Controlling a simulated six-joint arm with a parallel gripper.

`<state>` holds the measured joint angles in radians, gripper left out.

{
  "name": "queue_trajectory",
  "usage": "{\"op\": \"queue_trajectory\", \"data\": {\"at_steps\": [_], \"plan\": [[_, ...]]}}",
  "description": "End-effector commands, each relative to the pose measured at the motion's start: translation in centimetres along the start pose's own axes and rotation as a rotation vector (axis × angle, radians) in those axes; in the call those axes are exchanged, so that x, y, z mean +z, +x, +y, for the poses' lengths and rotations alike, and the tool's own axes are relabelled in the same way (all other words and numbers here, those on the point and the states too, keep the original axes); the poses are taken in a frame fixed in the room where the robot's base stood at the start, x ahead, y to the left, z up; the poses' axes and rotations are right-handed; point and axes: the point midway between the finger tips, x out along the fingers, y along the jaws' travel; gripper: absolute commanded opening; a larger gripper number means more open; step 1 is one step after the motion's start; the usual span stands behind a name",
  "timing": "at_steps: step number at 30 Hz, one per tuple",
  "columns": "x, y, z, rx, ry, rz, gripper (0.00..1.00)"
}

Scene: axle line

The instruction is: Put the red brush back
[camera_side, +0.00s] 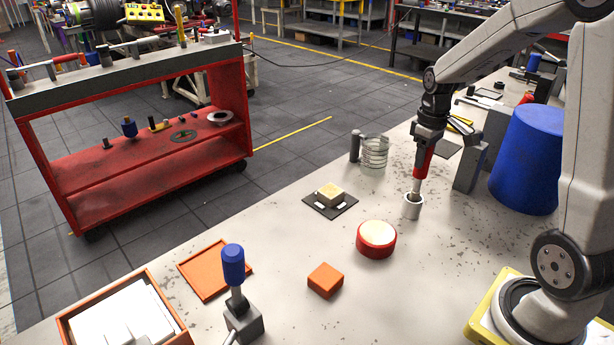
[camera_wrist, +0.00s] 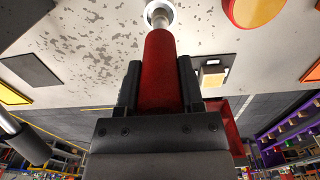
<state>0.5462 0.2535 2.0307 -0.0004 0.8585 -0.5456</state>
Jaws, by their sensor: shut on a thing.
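The red brush (camera_side: 423,163) is upright with a slight tilt, its red handle in my gripper (camera_side: 428,140) and its pale lower end pointing down. That end meets a small whitish cup (camera_side: 412,208) on the bench; it appears to be inside the cup's mouth, and the tip is hidden. In the wrist view the red handle (camera_wrist: 160,75) lies between the two dark fingers of my gripper (camera_wrist: 158,88), and its metal neck runs into the pale ring of the cup (camera_wrist: 151,17). My gripper is shut on the handle.
A red tin with a cream top (camera_side: 376,240), an orange block (camera_side: 325,280) and a dark plate with a yellowish block (camera_side: 331,201) lie nearby. A wire coil (camera_side: 374,153) stands behind. A blue bin (camera_side: 527,160) is right. A blue-handled tool (camera_side: 233,264) stands front left.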

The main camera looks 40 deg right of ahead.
Motion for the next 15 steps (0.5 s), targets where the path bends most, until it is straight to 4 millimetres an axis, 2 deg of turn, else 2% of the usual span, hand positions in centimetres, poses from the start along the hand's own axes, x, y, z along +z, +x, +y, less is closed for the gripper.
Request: {"op": "queue_trajectory", "data": {"at_steps": [12, 15], "plan": [[0.0, 3.6, 0.0, -0.001, 0.000, -0.002, 0.00], [0.0, 4.0, 0.0, 0.000, 0.000, 0.001, 0.00]]}}
